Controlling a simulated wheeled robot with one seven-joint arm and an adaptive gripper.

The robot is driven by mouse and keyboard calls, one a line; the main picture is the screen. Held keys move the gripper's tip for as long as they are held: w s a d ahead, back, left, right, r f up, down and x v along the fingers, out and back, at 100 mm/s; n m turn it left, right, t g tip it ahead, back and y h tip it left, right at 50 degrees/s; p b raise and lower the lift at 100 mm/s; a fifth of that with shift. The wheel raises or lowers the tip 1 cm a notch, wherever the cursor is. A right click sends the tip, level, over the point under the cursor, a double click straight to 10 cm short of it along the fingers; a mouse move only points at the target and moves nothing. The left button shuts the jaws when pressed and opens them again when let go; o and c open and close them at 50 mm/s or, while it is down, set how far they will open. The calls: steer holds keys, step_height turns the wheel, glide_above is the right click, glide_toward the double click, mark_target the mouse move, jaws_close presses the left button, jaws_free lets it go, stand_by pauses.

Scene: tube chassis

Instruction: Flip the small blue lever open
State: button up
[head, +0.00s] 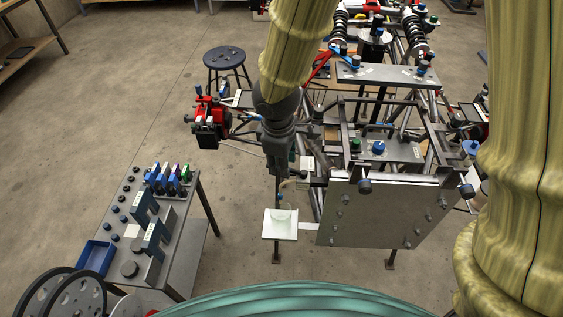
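My arm hangs down from the top middle in the head view. My gripper (283,172) is dark grey and points downward at the left side of the tube chassis (345,110). It is too small and dark to tell whether its fingers are open or shut. I cannot clearly pick out the small blue lever. Small blue parts show on the chassis: a blue cap (378,147) on a grey box, and a blue piece (354,61) near the shock absorbers. Part of the chassis is hidden behind my arm and gripper.
A tool cart (183,225) with a blue bin (96,258) stands at left. A round stool (224,58) stands behind.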

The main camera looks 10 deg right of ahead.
step_height(320, 180, up, 11)
steer(key=s, duration=0.1)
steer(key=shift+s+a, duration=0.25)
steer(key=shift+a, duration=0.2)
stand_by(0.4)
